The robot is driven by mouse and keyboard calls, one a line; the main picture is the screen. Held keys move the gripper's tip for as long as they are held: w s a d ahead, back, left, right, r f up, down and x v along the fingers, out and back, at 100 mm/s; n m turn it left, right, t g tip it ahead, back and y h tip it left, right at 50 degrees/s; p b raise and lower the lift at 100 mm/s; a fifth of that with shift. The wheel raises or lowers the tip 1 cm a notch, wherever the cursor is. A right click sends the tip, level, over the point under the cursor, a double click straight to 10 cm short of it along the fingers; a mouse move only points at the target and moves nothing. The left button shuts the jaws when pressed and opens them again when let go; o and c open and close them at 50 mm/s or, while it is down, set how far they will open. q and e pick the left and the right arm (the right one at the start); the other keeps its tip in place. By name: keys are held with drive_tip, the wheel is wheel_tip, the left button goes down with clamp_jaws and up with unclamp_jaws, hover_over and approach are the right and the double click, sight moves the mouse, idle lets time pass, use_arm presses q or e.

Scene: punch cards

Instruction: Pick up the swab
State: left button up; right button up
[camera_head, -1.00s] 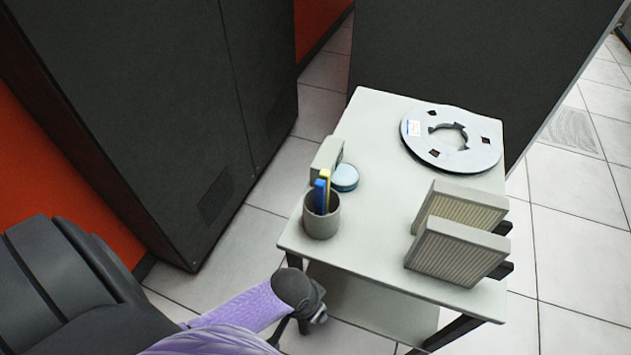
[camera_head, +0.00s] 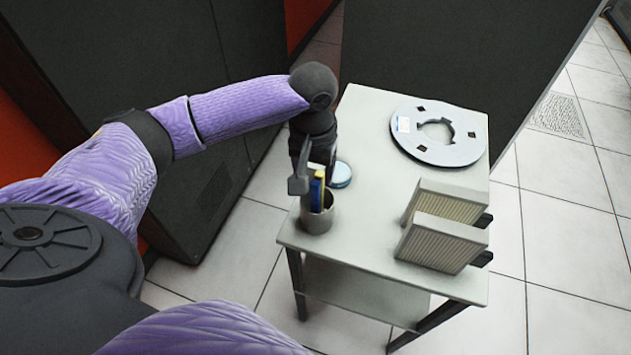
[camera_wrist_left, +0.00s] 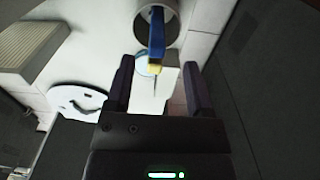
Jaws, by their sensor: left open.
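A grey cup (camera_head: 317,218) stands upright on the near left of the small table and holds slim blue (camera_head: 316,193) and yellow (camera_head: 328,197) items. I cannot tell which one is the swab. My left gripper (camera_head: 299,184) is above and just left of the cup, open, with nothing between its fingers. In the left wrist view the gripper (camera_wrist_left: 157,72) has its fingers spread, with the blue item (camera_wrist_left: 156,28) and its yellow neighbour (camera_wrist_left: 156,68) showing between and beyond them. The cup (camera_wrist_left: 172,22) is at the top there. My right gripper is not in view.
A round blue-lidded tin (camera_head: 341,174) sits just behind the cup. A tape reel (camera_head: 465,150) lies at the table's (camera_head: 365,190) back right. Two ribbed upright blocks (camera_head: 440,243) stand at its right front. Dark cabinets (camera_head: 480,50) rise behind and at left.

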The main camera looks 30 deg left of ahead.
sight(315, 183)
use_arm(q)
wheel_tip(315, 183, down, 4)
drive_tip(key=shift+d+f+b, duration=0.1)
drive_tip(key=shift+d+b, duration=0.05)
drive_tip(key=shift+b, duration=0.35)
clamp_jaws()
